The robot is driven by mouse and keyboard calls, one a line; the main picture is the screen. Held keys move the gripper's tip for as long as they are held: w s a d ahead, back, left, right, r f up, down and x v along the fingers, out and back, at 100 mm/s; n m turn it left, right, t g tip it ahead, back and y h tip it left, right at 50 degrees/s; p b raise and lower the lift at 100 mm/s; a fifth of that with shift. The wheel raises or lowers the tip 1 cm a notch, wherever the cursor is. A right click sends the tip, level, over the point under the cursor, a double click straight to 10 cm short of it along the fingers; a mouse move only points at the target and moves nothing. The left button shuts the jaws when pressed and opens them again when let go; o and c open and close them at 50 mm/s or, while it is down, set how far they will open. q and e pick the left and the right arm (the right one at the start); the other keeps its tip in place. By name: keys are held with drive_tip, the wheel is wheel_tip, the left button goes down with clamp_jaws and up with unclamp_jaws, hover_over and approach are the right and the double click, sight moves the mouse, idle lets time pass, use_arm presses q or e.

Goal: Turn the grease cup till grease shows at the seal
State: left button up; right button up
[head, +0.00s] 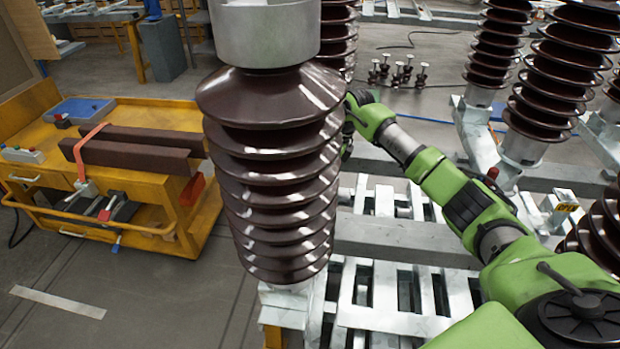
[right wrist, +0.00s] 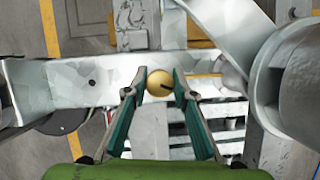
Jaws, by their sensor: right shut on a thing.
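The grease cup (right wrist: 159,84) is a small round brass-coloured knob with a dark mark on its lower right side, in the middle of the right wrist view. My right gripper (right wrist: 161,77) is shut on it, with one finger on each side. In the head view my right arm reaches in from the right, and its gripper is mostly hidden behind the large brown ribbed insulator (head: 272,150). I cannot make out the seal or any grease. My left gripper is in neither view.
The insulator stands close in front, with a grey metal cap (head: 265,35). A pale metal beam (right wrist: 100,83) runs beside the cup, and a round metal part (right wrist: 297,85) is close on the right. A yellow cart (head: 110,165) stands at left; more insulators (head: 560,75) stand at right.

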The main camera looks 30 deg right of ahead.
drive_tip(key=m+h, duration=0.1)
drive_tip(key=m, duration=0.2)
drive_tip(key=m+t+h+p, duration=0.1)
drive_tip(key=m, duration=0.2)
drive_tip(key=shift+a, duration=0.1)
drive_tip(key=m+h+b, duration=0.1)
drive_tip(key=m, duration=0.3)
drive_tip(key=shift+m+h, duration=0.3)
drive_tip(key=shift+h, duration=0.1)
drive_tip(key=shift+m+h, duration=0.4)
drive_tip(key=shift+m, duration=0.7)
drive_tip(key=o, duration=1.1)
drive_tip(key=v, duration=1.2)
